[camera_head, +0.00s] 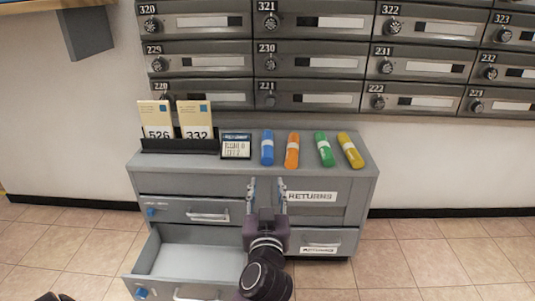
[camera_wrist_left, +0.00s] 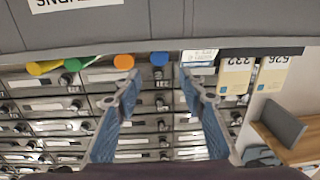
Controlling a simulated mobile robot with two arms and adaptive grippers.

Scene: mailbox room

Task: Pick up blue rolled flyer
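The blue rolled flyer (camera_head: 267,148) lies on top of the grey cabinet, left of the orange rolled flyer (camera_head: 292,151) and apart from it. Its round blue end shows in the left wrist view (camera_wrist_left: 159,59), between and beyond my fingertips. My left gripper (camera_head: 267,184) is in front of the cabinet, below the top's front edge in the head view, with its fingers pointing toward the flyer. Its fingers are spread apart with nothing between them, as the wrist view (camera_wrist_left: 160,84) also shows.
A green flyer (camera_head: 324,149) and a yellow flyer (camera_head: 350,150) lie further right. A small sign (camera_head: 236,146) and a card holder (camera_head: 180,147) stand left of the blue flyer. An open drawer (camera_head: 200,262) juts out below. Mailboxes (camera_head: 310,61) line the wall behind.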

